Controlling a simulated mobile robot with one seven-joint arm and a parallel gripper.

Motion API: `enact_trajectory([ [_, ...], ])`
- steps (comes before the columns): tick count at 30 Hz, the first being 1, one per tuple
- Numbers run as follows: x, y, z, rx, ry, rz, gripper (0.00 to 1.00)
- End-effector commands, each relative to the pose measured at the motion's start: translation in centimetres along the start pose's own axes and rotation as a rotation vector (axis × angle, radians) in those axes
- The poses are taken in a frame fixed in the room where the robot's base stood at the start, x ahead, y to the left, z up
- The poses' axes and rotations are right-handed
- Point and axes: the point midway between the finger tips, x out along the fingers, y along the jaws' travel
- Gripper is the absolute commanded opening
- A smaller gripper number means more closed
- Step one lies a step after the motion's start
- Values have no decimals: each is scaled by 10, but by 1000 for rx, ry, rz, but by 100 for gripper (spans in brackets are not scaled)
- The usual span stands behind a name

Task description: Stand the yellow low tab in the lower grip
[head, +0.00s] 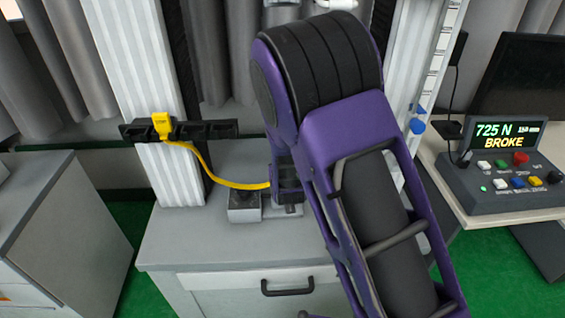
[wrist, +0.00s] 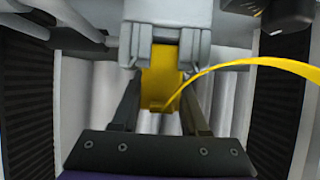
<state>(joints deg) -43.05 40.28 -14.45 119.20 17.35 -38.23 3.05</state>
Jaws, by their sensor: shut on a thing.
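The yellow low tab (wrist: 161,78) shows in the wrist view between the two dark fingers of my gripper (wrist: 161,88), which is shut on it. The lower grip (wrist: 166,14), a grey block with two jaws, is at the top of that view. The tab's far end lines up with the gap between these jaws; I cannot tell how deep it sits. In the head view my purple arm hides the tab and much of the grip. A yellow strap (head: 226,184) runs left from there to a yellow upper tab (head: 162,124) on a black bar (head: 206,130).
White columns (head: 143,62) stand on both sides above a grey cabinet (head: 190,240). A small grey block (head: 244,206) sits left of the grip area. A control box (head: 500,180) at right reads 725 N and BROKE. A grey cabinet (head: 50,205) stands at left.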

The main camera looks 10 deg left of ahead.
Motion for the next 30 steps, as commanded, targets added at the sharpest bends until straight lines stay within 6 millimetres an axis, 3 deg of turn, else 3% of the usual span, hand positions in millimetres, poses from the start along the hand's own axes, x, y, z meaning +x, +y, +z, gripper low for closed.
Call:
enact_trajectory([
  [7, 0, 0, 0, 0, 0, 0, 0],
  [8, 0, 0, 0, 0, 0, 0, 47],
  [13, 0, 0, 0, 0, 0, 0, 78],
  [23, -2, 0, 0, 0, -1, 0, 79],
  [26, -10, -1, 0, 0, -2, -1, 79],
  [30, -35, -1, -2, 1, 0, -2, 79],
])
